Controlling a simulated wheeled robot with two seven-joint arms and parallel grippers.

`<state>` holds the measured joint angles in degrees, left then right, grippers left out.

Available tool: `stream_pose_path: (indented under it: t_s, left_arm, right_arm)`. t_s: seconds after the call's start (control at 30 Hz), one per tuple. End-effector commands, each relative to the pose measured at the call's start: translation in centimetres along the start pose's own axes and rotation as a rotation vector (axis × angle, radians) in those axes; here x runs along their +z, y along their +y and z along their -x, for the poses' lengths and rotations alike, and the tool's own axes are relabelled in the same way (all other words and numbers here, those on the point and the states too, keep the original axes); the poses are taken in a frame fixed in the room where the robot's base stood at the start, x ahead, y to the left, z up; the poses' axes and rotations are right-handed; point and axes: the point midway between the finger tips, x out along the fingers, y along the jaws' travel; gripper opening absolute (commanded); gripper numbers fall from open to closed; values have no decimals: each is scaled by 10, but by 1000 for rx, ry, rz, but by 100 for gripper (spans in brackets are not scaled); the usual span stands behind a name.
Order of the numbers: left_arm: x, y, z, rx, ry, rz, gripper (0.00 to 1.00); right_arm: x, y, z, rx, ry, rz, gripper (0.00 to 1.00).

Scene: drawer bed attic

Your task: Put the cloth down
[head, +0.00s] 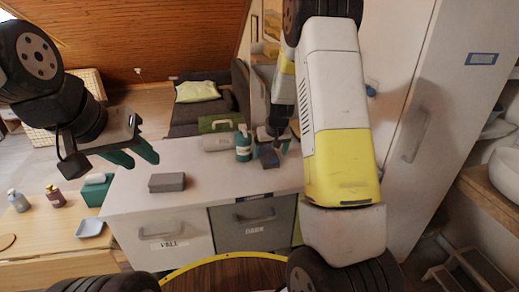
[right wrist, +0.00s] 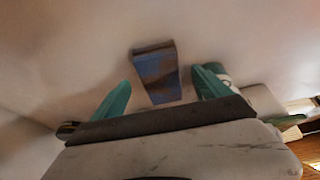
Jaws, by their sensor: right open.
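A small folded cloth (right wrist: 155,75), blue with brown stripes, lies on the white cabinet top between and just beyond my right fingertips in the right wrist view. It also shows as a small dark blue patch (head: 269,158) under the right gripper in the head view. My right gripper (head: 270,147) is open, with teal fingers apart on either side of the cloth; no contact is visible. My left gripper (head: 133,156) is open and empty, above the left end of the cabinet top.
The white cabinet (head: 215,170) has drawers labelled in front. A grey folded block (head: 167,182) lies on its left part. A teal bottle (head: 243,145), a pale roll (head: 218,142) and a green case (head: 221,122) stand near the right gripper. The middle is clear.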

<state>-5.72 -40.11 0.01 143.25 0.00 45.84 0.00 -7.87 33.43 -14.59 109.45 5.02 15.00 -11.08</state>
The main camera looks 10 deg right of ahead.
Motion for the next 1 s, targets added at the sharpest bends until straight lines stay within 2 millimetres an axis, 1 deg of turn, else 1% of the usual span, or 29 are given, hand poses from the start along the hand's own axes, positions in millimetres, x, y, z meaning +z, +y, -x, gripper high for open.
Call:
stream_pose_path:
  t_s: [0.03, 0.13, 0.37, 0.4, 0.47, 0.5, 0.57, 0.7, 0.77, 1.0]
  left_arm:
    - [0, 0, 0, 0, 0, 0, 36]
    - [0, 0, 0, 0, 0, 0, 36]
    - [0, 0, 0, 0, 0, 0, 36]
    - [0, 0, 0, 0, 0, 0, 36]
    - [0, 0, 0, 0, 0, 0, 36]
    - [0, 0, 0, 0, 0, 0, 36]
    - [0, 0, 0, 0, 0, 0, 36]
    - [0, 0, 0, 0, 0, 0, 36]
    - [0, 0, 0, 0, 0, 0, 36]
    - [0, 0, 0, 0, 0, 0, 36]
  right_arm:
    - [1, 0, -8, 0, -3, 1, 87]
    - [0, 0, -15, 0, 0, 0, 87]
    - [0, 0, -17, 0, 1, 0, 87]
    - [0, 0, -17, 0, 1, 0, 85]
    - [0, 0, -17, 0, 1, 0, 74]
    - [0, 0, -17, 0, 1, 0, 66]
    - [0, 0, -17, 0, 1, 0, 54]
    - [0, 0, -17, 0, 1, 0, 26]
    - [0, 0, -17, 0, 1, 0, 15]
    - [-1, 0, -15, 0, 2, 0, 15]
